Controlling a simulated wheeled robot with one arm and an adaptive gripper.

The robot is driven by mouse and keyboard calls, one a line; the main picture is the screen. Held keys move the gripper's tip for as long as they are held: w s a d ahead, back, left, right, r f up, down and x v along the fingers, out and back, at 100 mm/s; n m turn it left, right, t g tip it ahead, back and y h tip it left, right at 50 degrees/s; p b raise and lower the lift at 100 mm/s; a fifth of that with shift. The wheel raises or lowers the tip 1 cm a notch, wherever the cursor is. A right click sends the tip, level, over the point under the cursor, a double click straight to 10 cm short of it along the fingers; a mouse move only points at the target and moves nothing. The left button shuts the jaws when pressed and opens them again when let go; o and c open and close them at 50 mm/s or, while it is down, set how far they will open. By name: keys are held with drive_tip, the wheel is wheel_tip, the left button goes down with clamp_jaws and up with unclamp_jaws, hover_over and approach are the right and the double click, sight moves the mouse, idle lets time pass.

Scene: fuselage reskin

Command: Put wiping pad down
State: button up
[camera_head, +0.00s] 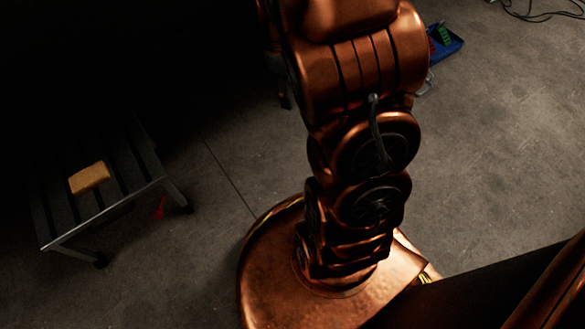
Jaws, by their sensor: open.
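The wiping pad, seen as a tan rectangular block (89,178), lies flat on a low dark slatted bench (145,160) at the left. Nothing touches the pad in this view. My copper arm rises through the middle of the picture and runs out of the top edge. My gripper does not show, so its place relative to the pad cannot be seen.
A small red object (160,206) is on the floor by the bench. A blue tray (446,43) with green and red items lies at the upper right, partly behind my arm. Black cables (540,14) lie at the top right. The right-hand floor is mostly clear; the upper left is dark.

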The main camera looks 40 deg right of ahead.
drive_tip(key=s+a+r+m, duration=0.2)
drive_tip(key=s+a+r, duration=0.1)
drive_tip(key=s+a, duration=0.4)
drive_tip(key=s+a+r+m, duration=0.3)
drive_tip(key=s+a, duration=0.4)
drive_tip(key=s, duration=0.6)
drive_tip(key=shift+a+g, duration=0.3)
drive_tip(key=shift+g, duration=0.1)
drive_tip(key=shift+r, duration=0.25)
